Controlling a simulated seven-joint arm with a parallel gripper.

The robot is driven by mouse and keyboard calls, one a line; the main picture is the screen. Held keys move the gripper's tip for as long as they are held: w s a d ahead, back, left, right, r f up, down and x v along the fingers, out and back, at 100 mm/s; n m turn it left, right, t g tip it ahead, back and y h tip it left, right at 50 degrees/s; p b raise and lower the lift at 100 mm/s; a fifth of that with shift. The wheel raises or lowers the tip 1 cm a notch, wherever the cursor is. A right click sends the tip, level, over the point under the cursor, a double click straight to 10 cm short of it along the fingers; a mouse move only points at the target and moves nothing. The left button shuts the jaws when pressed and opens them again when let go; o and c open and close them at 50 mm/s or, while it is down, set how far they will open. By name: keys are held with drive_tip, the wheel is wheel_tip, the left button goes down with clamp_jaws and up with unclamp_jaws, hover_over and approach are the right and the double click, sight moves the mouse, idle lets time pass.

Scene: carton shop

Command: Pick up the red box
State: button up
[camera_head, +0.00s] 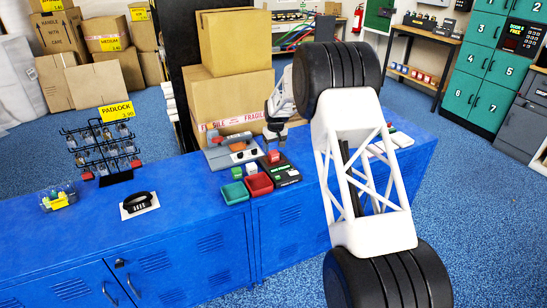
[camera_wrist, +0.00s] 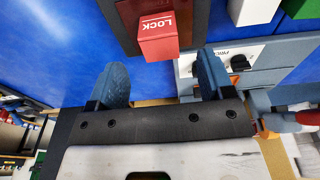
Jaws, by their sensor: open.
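The gap's exact size is hard to tell.
A white cube (camera_head: 251,169) and a green cube (camera_head: 237,172) stand left of the red box. A red tray (camera_head: 259,185) and a green tray (camera_head: 235,193) lie in front. A grey device (camera_head: 228,152) is behind, with cartons (camera_head: 232,95) beyond. The cabinet's left part has free room.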

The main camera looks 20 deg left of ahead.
sight(274, 152)
drive_tip(key=shift+f, duration=0.15)
drive_tip(key=shift+w+a+f, duration=0.1)
drive_tip(key=shift+a+f, duration=0.05)
drive_tip(key=shift+f, duration=1.05)
drive_tip(key=shift+w+a+f, duration=0.1)
drive_tip(key=shift+f, duration=1.1)
drive_tip(key=shift+c, duration=0.3)
drive_tip(key=c, duration=1.1)
drive_tip(key=shift+r, duration=0.15)
drive_tip(key=shift+r, duration=1.6)
drive_tip(key=s+d, duration=0.2)
drive_tip(key=s, duration=0.2)
drive_tip(key=s+d+r, duration=0.1)
drive_tip(key=s+d, duration=0.2)
drive_tip(key=s, duration=0.2)
drive_tip(key=s+d, duration=0.3)
drive_tip(key=s, duration=0.2)
drive_tip(key=shift+r, duration=0.25)
